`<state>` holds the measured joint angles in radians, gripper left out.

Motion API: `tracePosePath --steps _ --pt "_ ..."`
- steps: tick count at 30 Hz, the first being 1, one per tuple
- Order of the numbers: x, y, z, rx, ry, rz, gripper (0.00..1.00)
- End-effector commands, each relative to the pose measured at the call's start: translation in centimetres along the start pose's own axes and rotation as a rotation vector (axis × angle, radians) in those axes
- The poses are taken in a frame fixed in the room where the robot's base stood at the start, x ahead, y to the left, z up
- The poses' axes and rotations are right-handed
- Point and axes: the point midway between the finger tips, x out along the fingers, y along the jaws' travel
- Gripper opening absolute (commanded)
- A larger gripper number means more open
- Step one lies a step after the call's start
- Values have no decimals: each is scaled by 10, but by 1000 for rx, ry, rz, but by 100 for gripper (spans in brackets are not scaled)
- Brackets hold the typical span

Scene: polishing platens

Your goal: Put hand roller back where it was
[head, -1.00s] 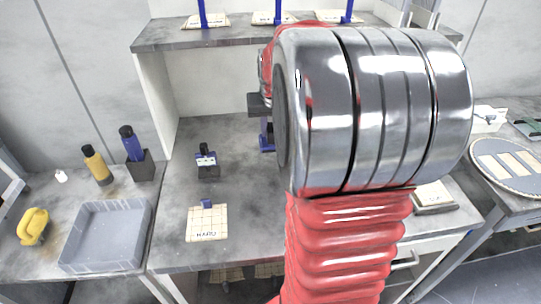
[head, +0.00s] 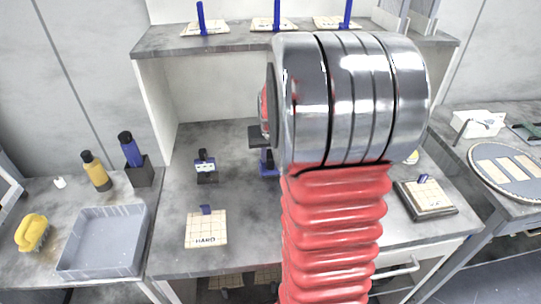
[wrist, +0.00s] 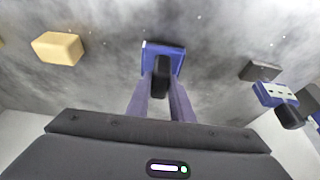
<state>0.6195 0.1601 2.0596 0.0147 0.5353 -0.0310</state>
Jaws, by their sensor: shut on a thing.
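The hand roller, as far as I can tell, is the blue piece with a black grip (wrist: 162,48) ahead of my fingers in the wrist view. My gripper (wrist: 161,84) is shut on its black part, with one finger on either side. In the head view a bit of blue (head: 269,170) shows low beside my arm, over the middle of the grey bench (head: 190,258). My arm hides most of that spot. I cannot tell whether the piece touches the bench.
A blue and black tool (head: 206,166) stands to the left on the bench. A "HARD" pad (head: 206,230) lies at the front. A pad on a dark plate (head: 425,197) lies right. A yellow block (wrist: 57,48) shows in the wrist view. A shelf (head: 240,42) hangs above the bench's back.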

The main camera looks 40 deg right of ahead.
Motion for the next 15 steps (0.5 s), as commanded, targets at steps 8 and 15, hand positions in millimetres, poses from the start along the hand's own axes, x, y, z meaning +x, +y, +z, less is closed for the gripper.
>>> tracePosePath --steps 8,15 --pt "2 0 0 -1 4 0 0" --pt "6 -1 2 -1 2 0 0"
